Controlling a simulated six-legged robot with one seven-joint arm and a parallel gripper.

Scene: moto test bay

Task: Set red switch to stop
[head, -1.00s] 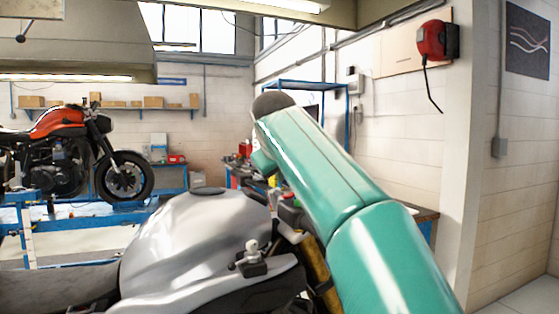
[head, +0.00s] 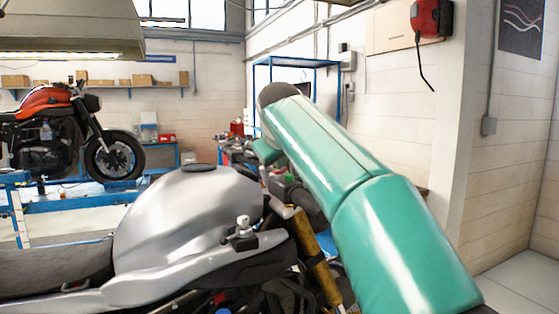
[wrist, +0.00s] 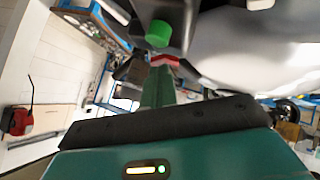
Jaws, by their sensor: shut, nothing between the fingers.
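The red switch (wrist: 165,61) shows in the wrist view as a small red piece on a dark handlebar control housing, beside a green round knob (wrist: 158,34). My gripper (wrist: 158,72) is shut and empty, its green fingers pointing at the red piece. The fingertips are very close to it; I cannot tell whether they touch. The switch's position marks are not readable. In the head view, my teal arm reaches toward the handlebar of the silver motorcycle (head: 185,225).
The silver tank also fills the upper right of the wrist view (wrist: 255,65). A gold fork tube (head: 318,265) stands close to my arm. An orange motorcycle (head: 50,130) rests on a blue lift at the left. A red box (head: 431,18) hangs on the wall. Floor is clear at right.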

